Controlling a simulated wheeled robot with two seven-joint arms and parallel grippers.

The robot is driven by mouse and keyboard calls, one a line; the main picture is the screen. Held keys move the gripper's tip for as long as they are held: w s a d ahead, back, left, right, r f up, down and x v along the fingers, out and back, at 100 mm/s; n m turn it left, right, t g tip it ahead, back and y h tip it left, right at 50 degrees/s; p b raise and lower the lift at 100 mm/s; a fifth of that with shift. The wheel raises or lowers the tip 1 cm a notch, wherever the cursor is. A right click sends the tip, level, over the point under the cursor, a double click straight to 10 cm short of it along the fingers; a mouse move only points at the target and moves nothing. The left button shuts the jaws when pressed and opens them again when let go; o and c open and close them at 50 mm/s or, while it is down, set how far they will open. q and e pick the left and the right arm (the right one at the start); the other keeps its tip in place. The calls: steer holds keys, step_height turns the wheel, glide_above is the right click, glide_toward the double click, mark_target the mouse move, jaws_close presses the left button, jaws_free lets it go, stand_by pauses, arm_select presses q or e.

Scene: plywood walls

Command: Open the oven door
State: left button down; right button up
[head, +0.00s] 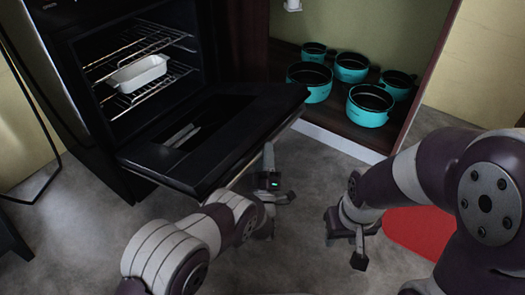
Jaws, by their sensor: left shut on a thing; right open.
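The black oven (85,95) stands at the left, with its door (225,130) folded down nearly flat, leaving the inside open to view. A pale handle bar (287,122) runs along the door's outer edge. My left gripper (267,163) is at this edge, shut on the handle; its exact contact is partly hidden by the gripper itself. My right gripper (345,238) is open and empty above the floor, to the right of the door and apart from it.
Inside the oven, a white baking dish (138,73) sits on a wire rack. An open cabinet (330,132) right of the oven holds several teal pots (368,106). A red mat (415,232) lies at right. Grey floor (290,250) is clear between my arms.

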arm_select(q)
steer(key=shift+w+a, duration=0.15)
steer(key=shift+a, duration=0.15)
steer(key=c, duration=1)
jaws_free()
steer(key=shift+f, duration=0.1)
steer(key=shift+o, duration=0.2)
steer(key=shift+w, duration=0.1)
